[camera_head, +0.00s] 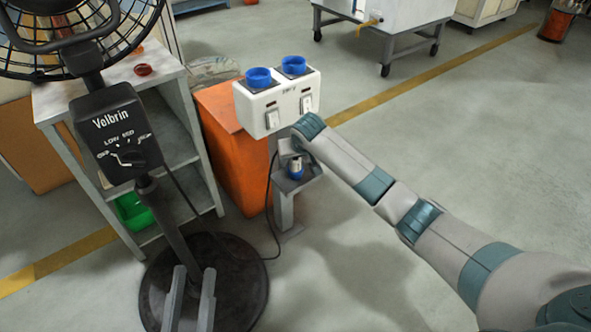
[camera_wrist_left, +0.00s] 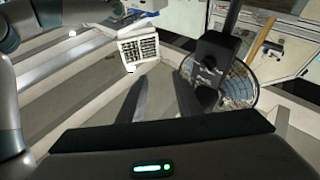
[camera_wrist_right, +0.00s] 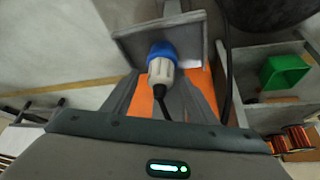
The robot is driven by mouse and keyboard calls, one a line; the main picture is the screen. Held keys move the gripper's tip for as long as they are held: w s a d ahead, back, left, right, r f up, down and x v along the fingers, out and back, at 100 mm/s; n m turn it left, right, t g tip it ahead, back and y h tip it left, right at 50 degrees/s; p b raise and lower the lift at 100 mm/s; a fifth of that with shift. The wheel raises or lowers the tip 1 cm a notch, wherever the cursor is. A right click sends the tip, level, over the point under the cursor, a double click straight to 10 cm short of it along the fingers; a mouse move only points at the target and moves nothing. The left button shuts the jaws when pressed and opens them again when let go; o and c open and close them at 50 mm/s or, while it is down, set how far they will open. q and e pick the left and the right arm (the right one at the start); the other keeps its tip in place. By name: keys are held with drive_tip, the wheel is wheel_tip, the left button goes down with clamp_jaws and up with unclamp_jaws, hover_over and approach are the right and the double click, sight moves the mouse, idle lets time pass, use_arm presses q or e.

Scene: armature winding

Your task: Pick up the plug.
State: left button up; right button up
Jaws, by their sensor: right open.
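The plug (camera_head: 295,167), with a blue end and a white body, sits on the small grey shelf of the stand below the white socket box (camera_head: 277,102). In the right wrist view the plug (camera_wrist_right: 161,72) points away from me, its black cord running back towards the gripper. My right gripper (camera_wrist_right: 160,98) is open, its fingers on either side of the plug with gaps visible. In the head view my right wrist is beside the stand and its fingers are mostly hidden. My left gripper (camera_head: 191,295) is open and empty, in front of the fan's round base.
A black fan (camera_head: 121,131) on a round base (camera_head: 240,280) stands at left, before a grey shelf unit (camera_head: 185,150) with a green bin (camera_head: 134,212). An orange cabinet (camera_head: 236,150) is behind the stand.

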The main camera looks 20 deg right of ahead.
drive_tip(key=shift+w+f, duration=0.25)
drive_tip(key=shift+f, duration=0.2)
drive_tip(key=c, duration=1.2)
